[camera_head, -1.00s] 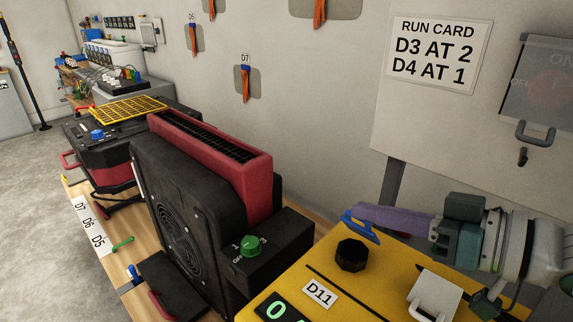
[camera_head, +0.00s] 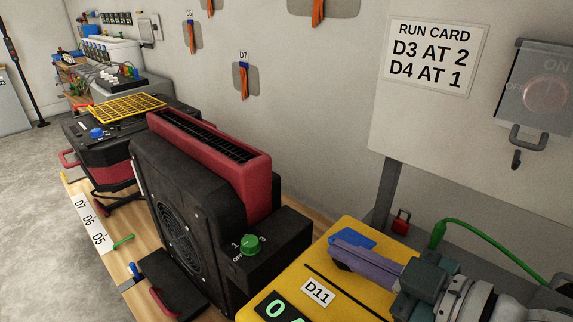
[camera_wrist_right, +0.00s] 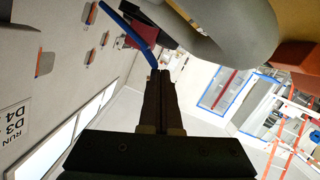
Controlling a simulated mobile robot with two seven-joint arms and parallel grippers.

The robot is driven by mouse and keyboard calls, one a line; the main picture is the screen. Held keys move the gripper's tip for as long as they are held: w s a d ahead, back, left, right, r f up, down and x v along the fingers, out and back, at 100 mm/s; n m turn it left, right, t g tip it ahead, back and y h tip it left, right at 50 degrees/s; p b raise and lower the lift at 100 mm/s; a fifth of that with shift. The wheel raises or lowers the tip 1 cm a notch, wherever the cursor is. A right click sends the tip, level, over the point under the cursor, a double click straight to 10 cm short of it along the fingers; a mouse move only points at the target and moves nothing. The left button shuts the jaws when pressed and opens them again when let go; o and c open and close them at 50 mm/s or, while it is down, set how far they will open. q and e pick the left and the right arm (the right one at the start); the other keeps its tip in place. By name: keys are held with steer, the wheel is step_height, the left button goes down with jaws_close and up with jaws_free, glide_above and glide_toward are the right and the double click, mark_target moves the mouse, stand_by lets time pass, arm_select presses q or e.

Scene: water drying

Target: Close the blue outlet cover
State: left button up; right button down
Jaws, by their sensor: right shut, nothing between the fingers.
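The blue outlet cover (camera_head: 356,239) is at the far edge of the yellow machine (camera_head: 290,277), which is labelled D11. In the head view it shows as a blue flap just behind my fingers. My right gripper (camera_head: 335,250) is shut and empty, with its purple fingers reaching left over the yellow top close to the cover. I cannot tell whether they touch. In the right wrist view a thin blue strip (camera_wrist_right: 128,24), likely the cover's edge, ends near the shut fingertips (camera_wrist_right: 157,74). The arm and gripper hide part of the yellow top. My left gripper is not in view.
A black and red fan unit (camera_head: 215,170) with a green knob (camera_head: 250,244) stands left of the yellow machine. A green cable (camera_head: 475,232) and a small red object (camera_head: 401,222) lie behind my arm. A switch box (camera_head: 540,90) hangs on the wall.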

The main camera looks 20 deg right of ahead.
steer(key=shift+s+a+f+n+h+b, duration=0.1)
steer(key=shift+a+f+n+h+b, duration=0.15)
steer(key=shift+f+n, duration=0.25)
steer(key=shift+s+a+f+n+h+b, duration=0.1)
steer(key=shift+f+n+h+b, duration=0.05)
steer(key=shift+f+n+b, duration=0.25)
steer(key=shift+a+f+n+t+b, duration=0.1)
steer(key=shift+f+n+t+b, duration=0.15)
steer(key=shift+n, duration=0.25)
steer(key=shift+a+f+n+t+b, duration=0.1)
steer(key=shift+n+t, duration=0.15)
steer(key=shift+n, duration=0.25)
